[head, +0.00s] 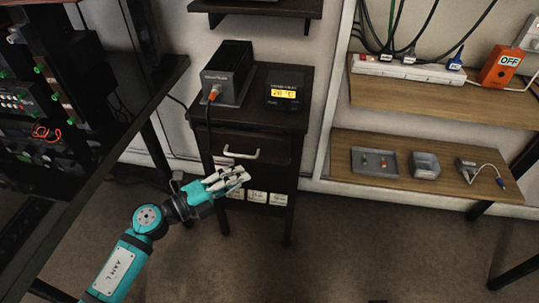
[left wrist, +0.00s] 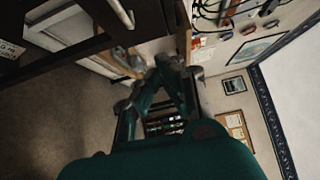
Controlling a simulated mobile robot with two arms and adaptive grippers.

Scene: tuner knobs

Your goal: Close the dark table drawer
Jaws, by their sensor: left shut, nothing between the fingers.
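The dark table (head: 278,124) is a small cabinet against the wall, and its dark drawer (head: 278,150) has a pale bar handle (head: 241,153). I cannot tell for certain how far the drawer stands out. My left gripper (head: 242,175) is shut and empty, in front of the cabinet and just below the handle in the picture. Contact with the drawer cannot be made out. In the left wrist view the left gripper (left wrist: 160,72) points up the picture, with a dark edge and a pale handle (left wrist: 122,12) at upper left. My right gripper is not in view.
A grey box with an orange plug (head: 227,75) and a lit display unit (head: 285,90) stand on the cabinet. A dark bench with electronics (head: 95,100) is at left. Wooden shelves (head: 440,100) with cables and trays are at right. The floor (head: 340,250) in front is clear.

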